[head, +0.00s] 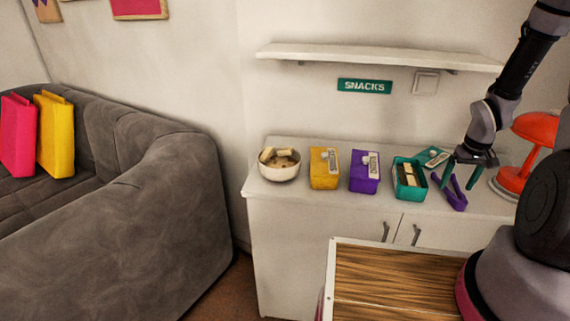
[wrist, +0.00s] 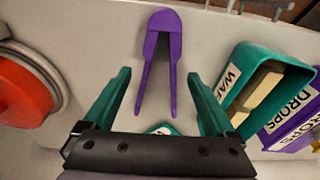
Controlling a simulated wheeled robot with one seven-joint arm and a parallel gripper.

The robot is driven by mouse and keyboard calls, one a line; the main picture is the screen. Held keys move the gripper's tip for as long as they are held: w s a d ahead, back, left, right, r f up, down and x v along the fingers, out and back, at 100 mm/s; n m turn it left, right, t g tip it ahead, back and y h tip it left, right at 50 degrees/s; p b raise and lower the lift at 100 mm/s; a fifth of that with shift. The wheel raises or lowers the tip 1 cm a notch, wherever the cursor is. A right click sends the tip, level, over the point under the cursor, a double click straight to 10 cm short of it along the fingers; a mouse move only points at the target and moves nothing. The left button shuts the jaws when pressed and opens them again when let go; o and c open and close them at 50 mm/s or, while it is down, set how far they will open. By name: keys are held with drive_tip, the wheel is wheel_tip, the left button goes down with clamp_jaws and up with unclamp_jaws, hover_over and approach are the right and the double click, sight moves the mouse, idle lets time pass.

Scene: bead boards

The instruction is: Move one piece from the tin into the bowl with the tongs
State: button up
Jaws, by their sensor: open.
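The purple tongs (head: 456,200) lie on the white cabinet top, legs spread. In the wrist view the tongs (wrist: 161,22) have their joined end at the top, and their legs point toward my gripper. My gripper (head: 461,179) is open and empty above them; its green fingers (wrist: 159,75) stand either side of the legs, apart from them. The open green tin (head: 410,191), labelled "WAF…" in the wrist view (wrist: 232,90), holds pale wafer pieces (head: 409,174). The white bowl (head: 279,174) at the left holds several pale pieces.
A yellow tin (head: 324,181) and a purple tin (head: 364,186), both closed, stand between bowl and green tin. A green lid (head: 432,156) lies behind the tongs. A red lamp (head: 513,176) stands at the right. A shelf (head: 375,55) hangs above.

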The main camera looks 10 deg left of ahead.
drive_tip(key=shift+w+f, duration=0.1)
drive_tip(key=shift+f, duration=1.25)
drive_tip(key=c, duration=0.7)
wheel_tip(320, 180, up, 12)
drive_tip(key=shift+r, duration=0.1)
